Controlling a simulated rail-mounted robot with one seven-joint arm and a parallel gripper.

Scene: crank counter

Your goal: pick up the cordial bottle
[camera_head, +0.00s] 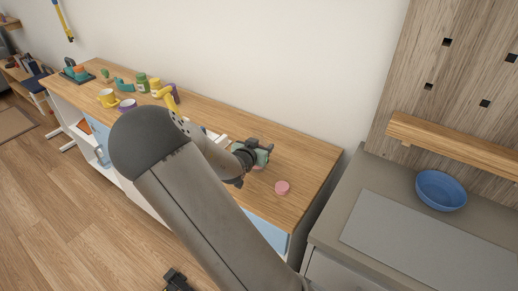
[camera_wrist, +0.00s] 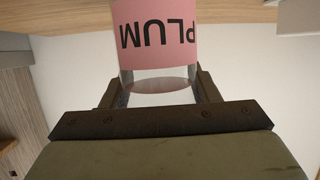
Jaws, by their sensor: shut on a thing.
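A bottle with a pink label (camera_wrist: 158,35) reading PLUM shows in the wrist view, its lettering upside down in the picture. Below the label is a clear section with a pink oval surface. My gripper (camera_wrist: 160,82) has one finger on each side of this clear section and is shut on the bottle. In the head view my gripper (camera_head: 252,156) is over the right part of the wooden counter (camera_head: 300,150). The bottle is mostly hidden there by the gripper. I cannot tell whether it touches the counter.
A pink round thing (camera_head: 282,187) lies on the counter right of my gripper. A yellow mug (camera_head: 107,97) and several coloured items stand at the far left. A blue bowl (camera_head: 441,190) sits on the grey worktop at right. The counter behind my gripper is clear.

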